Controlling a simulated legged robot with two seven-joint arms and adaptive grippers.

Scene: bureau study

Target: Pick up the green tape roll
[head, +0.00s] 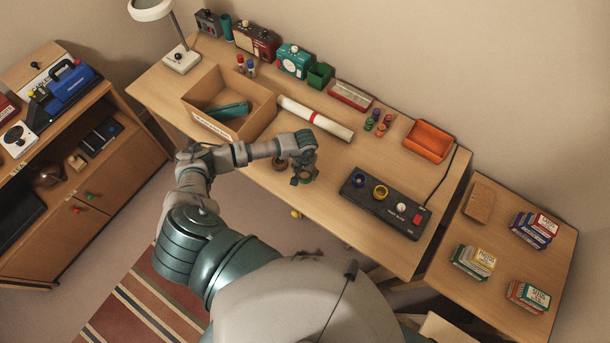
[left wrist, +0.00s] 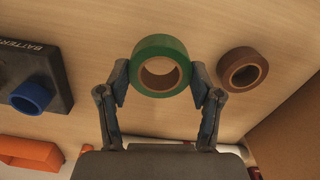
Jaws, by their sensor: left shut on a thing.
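The green tape roll (left wrist: 160,47) is between the two fingers of my left gripper (left wrist: 161,84) in the left wrist view. The fingers touch its left and right sides, and the gripper is shut on it. In the head view my left gripper (head: 303,176) is over the front part of the desk, and the roll there is mostly hidden by the gripper. A brown tape roll (left wrist: 242,68) lies beside the green one, apart from the fingers. My right gripper is not in view.
A power block (head: 386,203) with blue and yellow rings on it stands to the right on the desk (head: 340,232). A cardboard box (head: 264,110) is to the left. A rolled white paper (head: 328,124) lies behind the gripper. An orange tray (head: 429,141) is further back right.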

